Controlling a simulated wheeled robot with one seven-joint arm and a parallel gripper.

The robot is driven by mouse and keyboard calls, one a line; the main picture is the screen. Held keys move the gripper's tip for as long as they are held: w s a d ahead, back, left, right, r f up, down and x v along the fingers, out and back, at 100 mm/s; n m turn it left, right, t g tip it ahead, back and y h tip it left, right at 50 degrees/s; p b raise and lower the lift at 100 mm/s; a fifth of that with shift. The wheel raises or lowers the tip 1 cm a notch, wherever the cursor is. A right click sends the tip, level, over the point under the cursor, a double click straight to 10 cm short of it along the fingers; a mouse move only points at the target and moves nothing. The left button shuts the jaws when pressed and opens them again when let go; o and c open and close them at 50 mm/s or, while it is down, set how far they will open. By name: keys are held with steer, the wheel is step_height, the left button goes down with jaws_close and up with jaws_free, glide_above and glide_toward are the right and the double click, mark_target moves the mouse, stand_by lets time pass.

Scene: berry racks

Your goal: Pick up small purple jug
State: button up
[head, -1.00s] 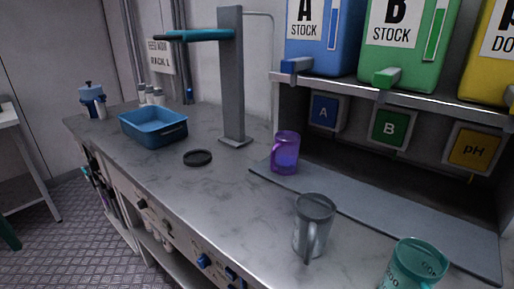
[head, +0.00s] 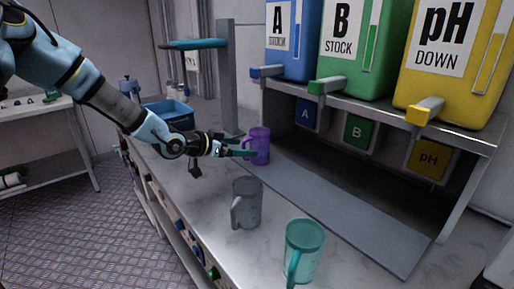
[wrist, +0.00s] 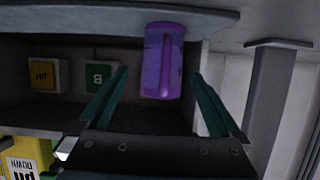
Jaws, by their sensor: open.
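The small purple jug (head: 259,146) stands upright on the grey mat's far left end, under the shelf of stock containers. My gripper (head: 249,147) reaches in from the left at the jug, its teal fingers overlapping the jug in the head view. In the wrist view the purple jug (wrist: 163,62) lies ahead between the two open fingers of my gripper (wrist: 160,85), with its handle towards the camera. The fingers stand apart with space on both sides of the jug. Whether they reach past its near side is hard to tell.
A grey jug (head: 246,203) and a teal jug (head: 304,249) stand nearer on the bench. A blue basin (head: 168,114) and a grey post (head: 229,75) are behind my arm. Blue, green and yellow containers (head: 455,60) sit on the shelf above. The grey mat (head: 340,205) is mostly clear.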

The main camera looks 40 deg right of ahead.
mark_target(259, 149)
steer(key=x, duration=0.2)
steer(key=shift+d+f, duration=0.15)
steer(key=shift+d, duration=0.1)
steer(key=shift+w+f+p+x, duration=0.1)
steer(key=shift+p+x, duration=0.4)
steer(key=shift+x, duration=0.5)
steer(key=shift+w+f+p+x, duration=0.15)
steer(key=shift+p+x, duration=0.35)
steer(key=shift+x, duration=0.5)
steer(key=shift+w+f+p+x, duration=0.1)
steer(key=shift+p+x, duration=0.4)
steer(key=shift+x, duration=0.5)
steer(key=shift+a+r, duration=0.1)
steer(key=c, duration=1.5)
